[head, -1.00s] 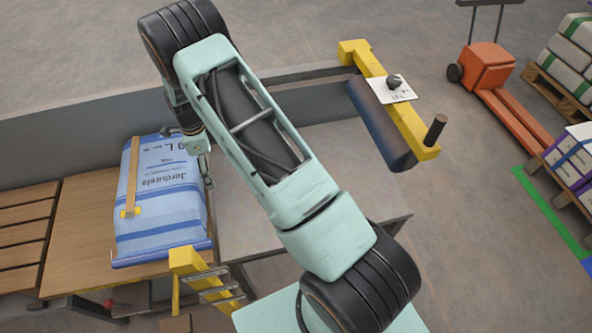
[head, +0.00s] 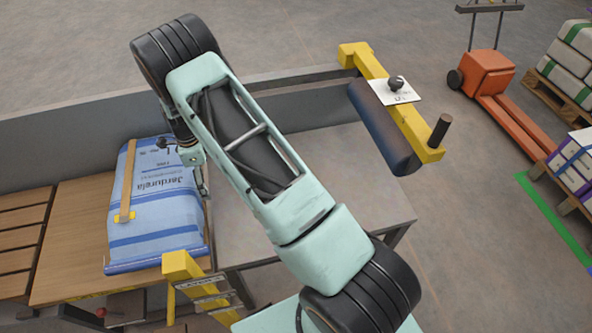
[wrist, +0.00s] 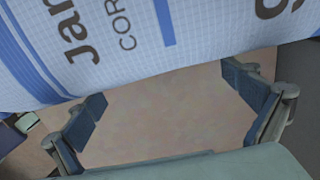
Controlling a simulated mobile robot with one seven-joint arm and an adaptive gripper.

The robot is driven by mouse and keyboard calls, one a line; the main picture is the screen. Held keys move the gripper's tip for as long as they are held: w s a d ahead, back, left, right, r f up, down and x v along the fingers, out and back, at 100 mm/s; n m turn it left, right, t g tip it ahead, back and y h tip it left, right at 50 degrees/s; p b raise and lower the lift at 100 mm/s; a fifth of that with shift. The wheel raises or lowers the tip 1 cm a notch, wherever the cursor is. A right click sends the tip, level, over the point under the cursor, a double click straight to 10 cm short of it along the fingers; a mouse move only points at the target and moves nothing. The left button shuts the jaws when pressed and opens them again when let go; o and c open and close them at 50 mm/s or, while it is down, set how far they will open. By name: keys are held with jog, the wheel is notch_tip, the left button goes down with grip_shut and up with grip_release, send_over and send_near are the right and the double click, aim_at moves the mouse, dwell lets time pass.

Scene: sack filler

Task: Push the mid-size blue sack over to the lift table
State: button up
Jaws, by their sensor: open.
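The blue sack (head: 158,215) lies flat on a wooden-topped surface (head: 78,240) at the left of the head view, with printed lettering and a tan strip with a yellow end across it. My gripper (head: 203,180) is at the sack's right side, largely hidden behind my arm. In the wrist view the sack (wrist: 130,45) fills the top, just beyond my open fingers (wrist: 168,105). Nothing is between the fingers; whether they touch the sack I cannot tell. A slatted wooden top (head: 20,235) adjoins on the left; which surface is the lift table is not clear.
A grey table (head: 365,165) lies right of the sack, with a low grey wall (head: 75,125) behind. A yellow frame with a dark roller (head: 382,125) overhangs it. A yellow post (head: 180,265) stands near the sack's front right corner. An orange pallet truck (head: 487,75) is far right.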

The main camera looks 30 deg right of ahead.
aim_at(155, 188)
jog(key=shift+w+a+b, duration=0.5)
jog(key=shift+a+b, duration=0.3)
jog(key=shift+a, duration=1.75)
jog(key=shift+w+a+b, duration=0.45)
jog(key=shift+a+b, duration=0.3)
jog(key=shift+a, duration=1.8)
jog(key=shift+w+a+b, duration=0.5)
jog(key=shift+a+b, duration=0.3)
jog(key=shift+a, duration=1.75)
jog(key=shift+d, duration=0.1)
jog(key=shift+s+d+r, duration=0.1)
jog(key=shift+s+d, duration=0.05)
jog(key=shift+d, duration=0.6)
jog(key=shift+s+d, duration=0.15)
jog(key=shift+d, duration=0.6)
notch_tip(155, 188, up, 14)
jog(key=p, duration=0.8)
jog(key=shift+r, duration=0.2)
